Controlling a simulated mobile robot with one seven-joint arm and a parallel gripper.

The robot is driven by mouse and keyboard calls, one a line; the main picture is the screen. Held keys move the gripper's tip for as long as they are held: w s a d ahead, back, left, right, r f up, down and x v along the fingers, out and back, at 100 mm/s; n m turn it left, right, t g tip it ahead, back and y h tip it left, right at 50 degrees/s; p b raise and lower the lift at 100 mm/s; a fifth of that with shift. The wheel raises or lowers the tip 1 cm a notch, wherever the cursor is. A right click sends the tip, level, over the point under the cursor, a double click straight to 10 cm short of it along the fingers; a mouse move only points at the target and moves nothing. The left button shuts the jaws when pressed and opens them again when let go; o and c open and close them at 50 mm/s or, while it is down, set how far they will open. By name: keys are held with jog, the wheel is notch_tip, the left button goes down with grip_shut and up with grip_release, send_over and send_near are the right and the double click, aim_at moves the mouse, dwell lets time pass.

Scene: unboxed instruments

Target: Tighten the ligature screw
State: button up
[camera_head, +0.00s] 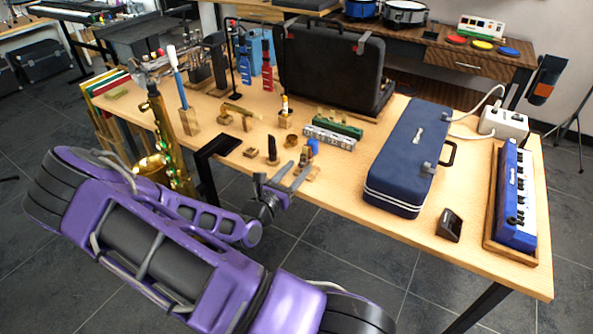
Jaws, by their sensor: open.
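My gripper (293,174) is open at the front edge of the wooden table, its two grey fingers pointing away over the tabletop. Just beyond the fingertips stands a small brass-coloured piece (305,156), which may be the ligature; its screw is too small to make out. A blue part (313,145) is right behind it. I cannot tell whether the fingers touch the piece; nothing is clearly held. A dark upright piece, like a mouthpiece (272,150), stands to the left of the fingers. A brass ring-like piece (291,141) lies behind.
A blue case (408,160) and a blue keyboard instrument (516,197) stand to the right on the table (340,222). Harmonicas (330,138) lie behind the gripper. A brass saxophone (168,142) stands left, close to my arm. A small black device (449,225) lies front right.

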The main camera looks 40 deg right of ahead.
jog(key=shift+d, duration=0.2)
jog(key=shift+c, duration=0.2)
grip_shut()
